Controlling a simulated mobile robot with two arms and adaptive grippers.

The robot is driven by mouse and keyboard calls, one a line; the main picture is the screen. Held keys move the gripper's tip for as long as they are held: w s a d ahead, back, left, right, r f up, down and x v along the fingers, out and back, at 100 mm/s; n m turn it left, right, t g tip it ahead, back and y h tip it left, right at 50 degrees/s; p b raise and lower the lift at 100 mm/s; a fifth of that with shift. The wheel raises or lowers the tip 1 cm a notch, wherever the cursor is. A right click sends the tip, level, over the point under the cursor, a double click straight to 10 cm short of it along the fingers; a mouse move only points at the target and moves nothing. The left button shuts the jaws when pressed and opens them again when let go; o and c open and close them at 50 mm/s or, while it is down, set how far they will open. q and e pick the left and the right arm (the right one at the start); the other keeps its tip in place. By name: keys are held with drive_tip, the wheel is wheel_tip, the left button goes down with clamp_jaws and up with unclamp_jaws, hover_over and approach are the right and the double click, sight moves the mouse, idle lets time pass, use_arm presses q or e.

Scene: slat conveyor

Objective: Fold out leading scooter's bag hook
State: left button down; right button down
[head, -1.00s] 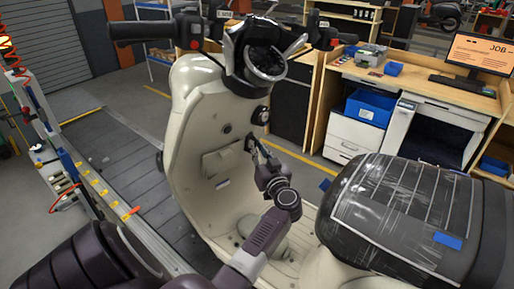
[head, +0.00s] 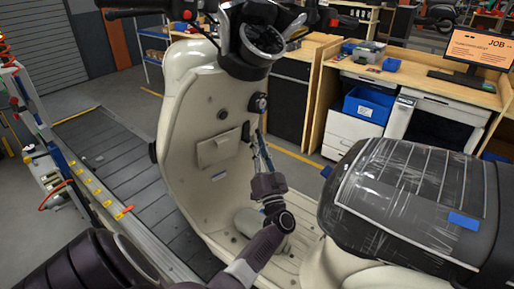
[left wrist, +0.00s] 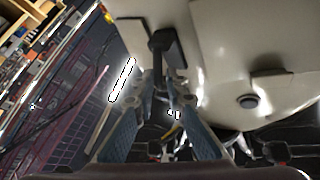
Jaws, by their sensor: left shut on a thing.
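The cream scooter (head: 200,150) stands on the slat conveyor with the inner side of its leg shield facing me. The small black bag hook (head: 246,131) sits on that shield, below the ignition lock (head: 258,103). In the left wrist view the dark hook (left wrist: 165,45) stands out against the cream panel and reaches between the fingertips. My left gripper (head: 257,140) comes up from below, and its fingers (left wrist: 157,82) are shut on the hook. The fingertips partly hide it, so its exact angle is unclear. My right gripper is not in view.
The handlebar and headset (head: 255,40) are above the gripper. The plastic-wrapped seat (head: 400,195) is close on the right. The conveyor's side rail (head: 85,180) runs along the left. A workbench (head: 420,80) with a blue bin (head: 368,105) stands behind.

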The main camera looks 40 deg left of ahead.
use_arm(q)
drive_tip(key=shift+w+d+m+t, duration=0.15)
drive_tip(key=shift+m+t, duration=0.25)
drive_tip(key=shift+t, duration=0.1)
drive_tip(key=c, duration=2.3)
unclamp_jaws()
drive_tip(key=shift+o, duration=1.3)
drive_tip(key=shift+w+f, duration=0.1)
drive_tip(key=shift+w, duration=0.05)
drive_tip(key=v, duration=1.2)
drive_tip(key=shift+d, duration=0.1)
